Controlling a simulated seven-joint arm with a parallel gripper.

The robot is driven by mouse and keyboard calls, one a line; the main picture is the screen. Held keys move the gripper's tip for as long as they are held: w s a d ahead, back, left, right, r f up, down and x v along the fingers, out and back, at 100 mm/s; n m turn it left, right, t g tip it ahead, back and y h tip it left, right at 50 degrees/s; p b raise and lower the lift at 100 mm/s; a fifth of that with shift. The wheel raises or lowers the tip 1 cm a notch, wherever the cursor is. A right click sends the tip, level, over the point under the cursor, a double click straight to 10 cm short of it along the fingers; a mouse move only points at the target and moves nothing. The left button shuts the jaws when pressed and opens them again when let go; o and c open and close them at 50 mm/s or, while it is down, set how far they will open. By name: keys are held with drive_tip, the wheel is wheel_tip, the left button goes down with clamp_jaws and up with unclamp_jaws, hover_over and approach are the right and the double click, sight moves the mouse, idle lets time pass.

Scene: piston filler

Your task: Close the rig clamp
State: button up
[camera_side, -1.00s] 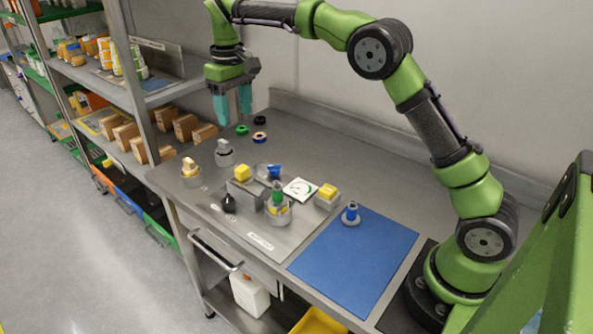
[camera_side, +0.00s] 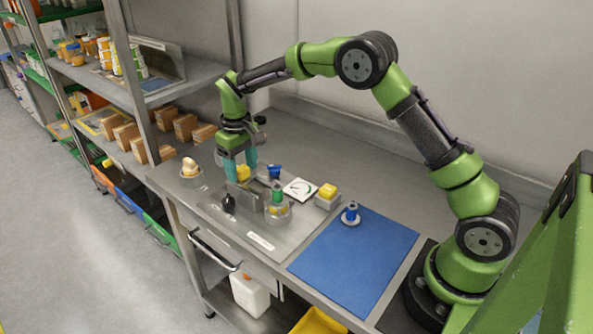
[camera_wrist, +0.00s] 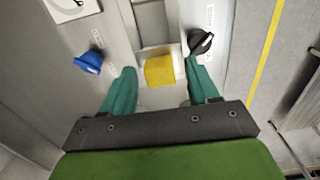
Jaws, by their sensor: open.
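A yellow block (camera_side: 243,173) sits on a grey metal base (camera_side: 247,193) on the rig plate. It looks like the movable part of the rig clamp, though no readable label confirms this. My gripper (camera_side: 241,173) is open and low over the rig, pointing down. In the wrist view, the yellow block (camera_wrist: 159,70) lies between my two teal fingertips (camera_wrist: 161,69), with a gap on each side. A blue knob (camera_wrist: 89,62) is left of the fingers and a black knob (camera_wrist: 200,42) is close by the right finger. The fingers partly hide the block in the side view.
A beige piece (camera_side: 189,168) stands left. The rear bench is clear.

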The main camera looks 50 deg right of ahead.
sight(262, 191)
clamp_jaws()
drive_tip(key=shift+s, duration=3.25)
unclamp_jaws()
drive_tip(key=shift+r, duration=0.1)
wheel_tip(262, 191, up, 17)
